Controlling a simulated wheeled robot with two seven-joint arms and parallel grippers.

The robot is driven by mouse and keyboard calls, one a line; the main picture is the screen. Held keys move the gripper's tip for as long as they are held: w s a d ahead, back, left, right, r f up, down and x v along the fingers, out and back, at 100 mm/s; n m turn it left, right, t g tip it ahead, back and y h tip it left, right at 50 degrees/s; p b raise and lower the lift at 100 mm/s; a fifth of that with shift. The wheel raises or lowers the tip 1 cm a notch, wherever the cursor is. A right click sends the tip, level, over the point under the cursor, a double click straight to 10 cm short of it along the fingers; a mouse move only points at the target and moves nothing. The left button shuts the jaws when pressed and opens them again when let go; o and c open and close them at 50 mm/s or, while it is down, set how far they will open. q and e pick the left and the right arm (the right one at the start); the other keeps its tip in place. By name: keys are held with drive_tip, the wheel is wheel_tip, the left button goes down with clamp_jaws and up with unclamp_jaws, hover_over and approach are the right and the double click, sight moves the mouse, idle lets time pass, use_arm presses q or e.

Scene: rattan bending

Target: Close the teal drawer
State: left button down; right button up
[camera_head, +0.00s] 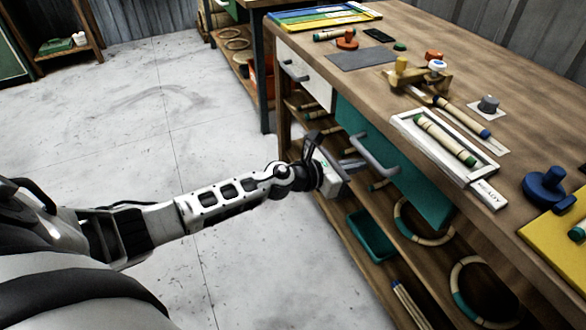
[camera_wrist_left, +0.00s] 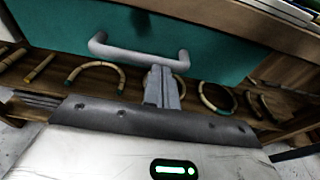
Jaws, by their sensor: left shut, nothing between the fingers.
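The teal drawer (camera_head: 420,187) is in the workbench, below the top's edge, and its front fills the upper part of the left wrist view (camera_wrist_left: 60,25). I cannot tell how far it stands out. Its grey bar handle (camera_head: 372,157) also shows in the wrist view (camera_wrist_left: 135,54). My left gripper (camera_head: 352,164) is shut and empty, in front of the drawer near the handle. In the wrist view its fingertips (camera_wrist_left: 161,72) overlap the handle's right part. I cannot tell whether they touch it. My right gripper is not in view.
A white drawer (camera_head: 303,80) sits left of the teal one. Shelves below hold a teal bin (camera_head: 371,236) and rattan rings (camera_head: 423,222). The workbench top (camera_head: 440,45) carries a white tray (camera_head: 402,122) and several tools. The floor (camera_head: 150,125) left of the bench is clear.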

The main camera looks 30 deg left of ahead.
use_arm(q)
drive_tip(key=f+v, duration=0.1)
drive_tip(key=v, duration=1)
drive_tip(key=s+d+f+m+g+y, duration=0.1)
drive_tip(key=s+d+f+m+y, duration=0.1)
drive_tip(key=s+m, duration=0.7)
drive_tip(key=s+d+f+m+g+y+p, duration=0.1)
drive_tip(key=s+d+f+m+y, duration=0.2)
drive_tip(key=m, duration=1.9)
drive_tip(key=s+d+f, duration=0.1)
drive_tip(key=s+d, duration=0.2)
drive_tip(key=s, duration=0.3)
drive_tip(key=shift+s+f, duration=0.2)
drive_tip(key=shift+f, duration=0.05)
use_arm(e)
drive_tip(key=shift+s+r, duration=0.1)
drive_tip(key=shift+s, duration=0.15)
